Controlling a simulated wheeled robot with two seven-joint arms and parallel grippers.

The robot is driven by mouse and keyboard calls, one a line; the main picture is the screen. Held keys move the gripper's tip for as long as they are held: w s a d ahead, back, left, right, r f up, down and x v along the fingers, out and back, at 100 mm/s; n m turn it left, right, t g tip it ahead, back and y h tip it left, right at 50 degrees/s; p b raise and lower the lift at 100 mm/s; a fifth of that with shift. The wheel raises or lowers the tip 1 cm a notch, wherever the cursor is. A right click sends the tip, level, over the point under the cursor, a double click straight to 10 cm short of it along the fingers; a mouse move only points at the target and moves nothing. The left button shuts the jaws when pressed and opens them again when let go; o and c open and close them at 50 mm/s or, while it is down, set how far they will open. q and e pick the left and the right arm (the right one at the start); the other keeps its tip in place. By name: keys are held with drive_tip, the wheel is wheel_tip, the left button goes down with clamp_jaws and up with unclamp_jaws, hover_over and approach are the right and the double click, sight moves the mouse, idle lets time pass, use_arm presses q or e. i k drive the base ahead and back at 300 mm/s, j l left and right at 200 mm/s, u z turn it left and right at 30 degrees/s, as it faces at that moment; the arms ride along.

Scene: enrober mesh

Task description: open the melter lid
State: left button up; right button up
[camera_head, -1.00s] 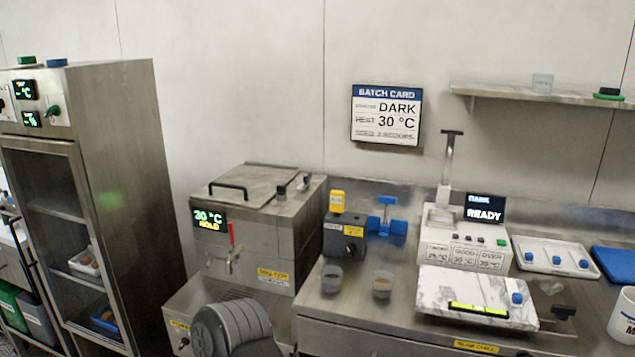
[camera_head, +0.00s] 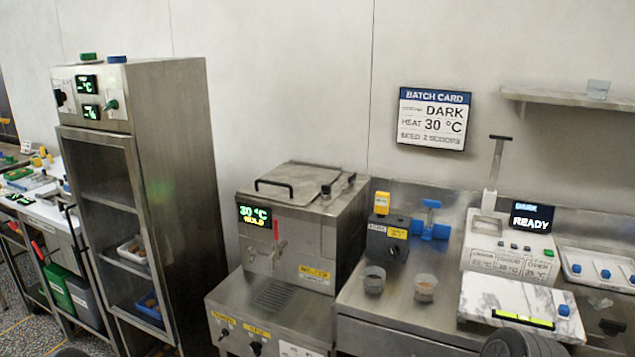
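The melter (camera_head: 305,225) is a steel box left of the middle, standing on a steel base. Its lid (camera_head: 293,182) lies flat and closed on top, with a black bar handle (camera_head: 274,185) near its front left. The display (camera_head: 255,215) on its front reads 30 °C HOLD. A tap with a red lever (camera_head: 276,230) is on the front. A dark rounded part of my arm (camera_head: 520,343) shows at the bottom right edge.
A tall steel cabinet (camera_head: 178,160) stands left of the melter. Right of it, the counter holds a dark box (camera_head: 387,240), two small cups (camera_head: 374,280), a blue clamp (camera_head: 431,226), a READY machine (camera_head: 508,240) and a marble slab (camera_head: 515,300). The space above the lid is clear.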

sight(293, 175)
drive_tip(key=i+j+z, duration=0.3)
drive_tip(key=j, duration=0.3)
drive_tip(key=i+j+z, duration=0.3)
drive_tip(key=j, duration=0.4)
drive_tip(key=i+j+z, duration=0.1)
drive_tip(key=j, duration=0.3)
drive_tip(key=i+j+z, duration=0.15)
drive_tip(key=j, duration=0.25)
drive_tip(key=i+l, duration=0.05)
